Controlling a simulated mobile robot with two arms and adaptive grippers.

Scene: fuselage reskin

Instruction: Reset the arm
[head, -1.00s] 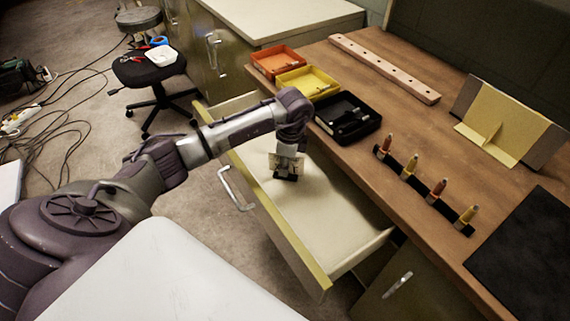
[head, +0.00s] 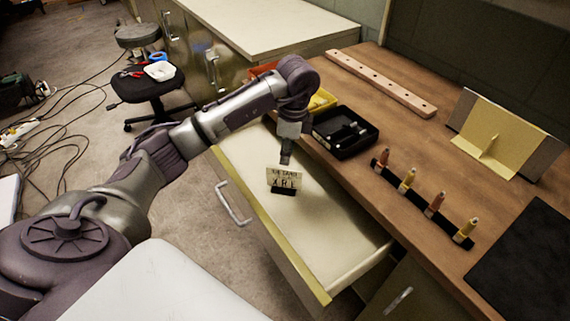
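My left arm comes in from the left. My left gripper (head: 286,157) points down above the open drawer, and whether its fingers are open or shut cannot be made out. A small cream card with dark lettering (head: 284,178) on a black base stands in the drawer (head: 330,233), just below the gripper and seemingly apart from it. My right gripper is not in view.
On the wooden bench (head: 400,139) are a black tray (head: 343,148) with dark parts, a rack of several coloured tools (head: 408,182), a drilled strip (head: 384,82) and a yellow angled bracket (head: 498,137). Yellow (head: 321,100) and orange bins are partly hidden by my arm. The front of the drawer is empty.

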